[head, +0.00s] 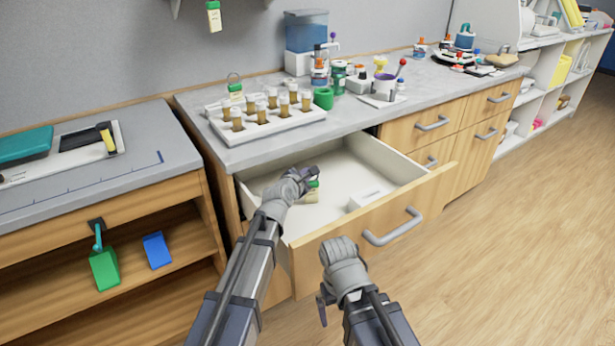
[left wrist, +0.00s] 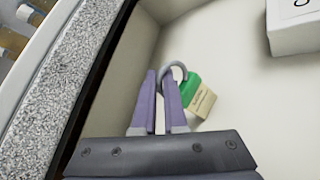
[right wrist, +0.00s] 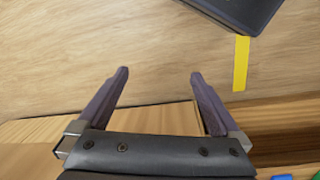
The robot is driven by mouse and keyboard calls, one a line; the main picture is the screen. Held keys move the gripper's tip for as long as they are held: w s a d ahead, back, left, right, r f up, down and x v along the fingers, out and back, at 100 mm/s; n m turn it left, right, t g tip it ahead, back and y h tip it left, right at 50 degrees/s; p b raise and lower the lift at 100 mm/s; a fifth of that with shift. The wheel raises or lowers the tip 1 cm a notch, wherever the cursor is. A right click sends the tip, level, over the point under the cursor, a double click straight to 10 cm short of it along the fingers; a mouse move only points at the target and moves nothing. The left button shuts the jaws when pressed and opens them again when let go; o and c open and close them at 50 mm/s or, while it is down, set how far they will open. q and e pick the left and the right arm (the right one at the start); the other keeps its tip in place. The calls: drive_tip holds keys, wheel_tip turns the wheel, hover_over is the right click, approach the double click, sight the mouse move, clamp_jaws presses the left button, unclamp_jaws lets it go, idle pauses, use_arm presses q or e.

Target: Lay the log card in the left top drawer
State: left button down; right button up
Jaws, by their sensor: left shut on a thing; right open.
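The log card (head: 313,195) is a cream tag with a green top and a grey ring. It is inside the open left top drawer (head: 336,172), which has white walls and a wooden front. My left gripper (head: 312,173) reaches into the drawer. In the left wrist view the left gripper (left wrist: 168,78) is shut on the grey ring, and the card (left wrist: 203,102) hangs beside the fingertips over the drawer floor; I cannot tell if it touches. My right gripper (head: 323,302) is in front of the drawer; in the right wrist view it (right wrist: 158,78) is open and empty.
A white box (head: 368,199) lies in the drawer's front right part. A rack of brown vials (head: 268,120) and a similar green-topped tag (head: 236,90) stand on the counter above. Another tag (head: 213,16) hangs on the wall. The floor at right is clear.

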use_arm(q)
drive_tip(key=shift+f, duration=0.25)
drive_tip(key=c, duration=1)
unclamp_jaws()
drive_tip(key=shift+r, duration=0.1)
drive_tip(key=shift+r, duration=0.2)
drive_tip(key=p+v, duration=0.4)
drive_tip(key=v, duration=0.8)
